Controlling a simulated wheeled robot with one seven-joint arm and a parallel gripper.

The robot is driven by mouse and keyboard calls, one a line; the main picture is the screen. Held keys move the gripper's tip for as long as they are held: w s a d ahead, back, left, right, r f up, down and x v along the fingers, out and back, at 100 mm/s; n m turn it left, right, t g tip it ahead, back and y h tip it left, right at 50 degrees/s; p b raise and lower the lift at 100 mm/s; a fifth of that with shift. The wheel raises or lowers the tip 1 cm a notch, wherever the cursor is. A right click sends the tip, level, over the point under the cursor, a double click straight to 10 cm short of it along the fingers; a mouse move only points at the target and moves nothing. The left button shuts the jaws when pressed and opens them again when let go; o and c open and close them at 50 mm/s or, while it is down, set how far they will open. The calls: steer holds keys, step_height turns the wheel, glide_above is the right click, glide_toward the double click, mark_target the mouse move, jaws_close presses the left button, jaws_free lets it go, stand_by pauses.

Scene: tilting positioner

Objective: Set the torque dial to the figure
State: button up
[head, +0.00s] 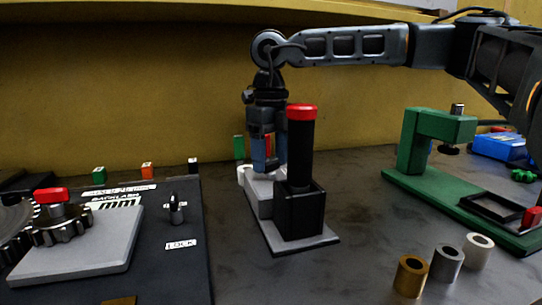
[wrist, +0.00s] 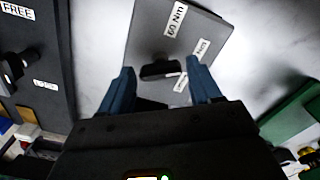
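The torque dial (wrist: 160,70) is a dark bar-shaped knob on a grey unit (wrist: 143,38) in the wrist view. Labels around it include "60 Nm" (wrist: 175,18) and a smaller "Nm" label (wrist: 200,50) whose number I cannot read; another label is partly covered. My gripper (wrist: 161,76) is open, with one blue finger on each side of the knob and a visible gap to each. In the head view my gripper (head: 267,157) points down over the grey unit (head: 259,197). The black post with a red cap hides part of it, and the knob is hidden there.
The black post (head: 300,150) stands in a black holder just in front of my gripper. A panel with a "LOCK" lever (head: 175,208) and gears (head: 60,225) is at left. A green frame (head: 410,150) is at right, with three ring-shaped bushings (head: 446,263) in front.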

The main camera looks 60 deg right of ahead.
mark_target(271, 161)
steer(key=shift+o, duration=1.1)
steer(key=shift+r+p, duration=0.5)
steer(key=shift+r, duration=3.4)
